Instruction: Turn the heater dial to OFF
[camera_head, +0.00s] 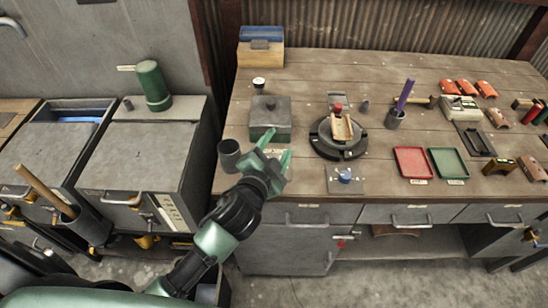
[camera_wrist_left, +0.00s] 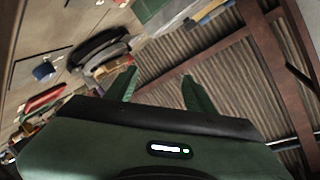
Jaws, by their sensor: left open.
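A blue knob (camera_head: 345,176), which looks like the heater dial, sits on a grey plate (camera_head: 333,187) near the bench's front edge. Marks on the plate are too small to read, so I cannot tell its setting. My left gripper (camera_head: 277,150) is open and empty over the bench's front left, left of the knob and apart from it. In the left wrist view the open fingers (camera_wrist_left: 158,80) show with nothing between them, and the blue knob (camera_wrist_left: 44,71) lies off to the upper left. My right gripper is not in view.
A black round stand (camera_head: 325,149) is behind the knob. A grey-green box (camera_head: 270,132) and dark cup (camera_head: 229,150) are close to my left gripper. A red tray (camera_head: 412,163) and green tray (camera_head: 448,164) lie right of the knob, with bare bench between.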

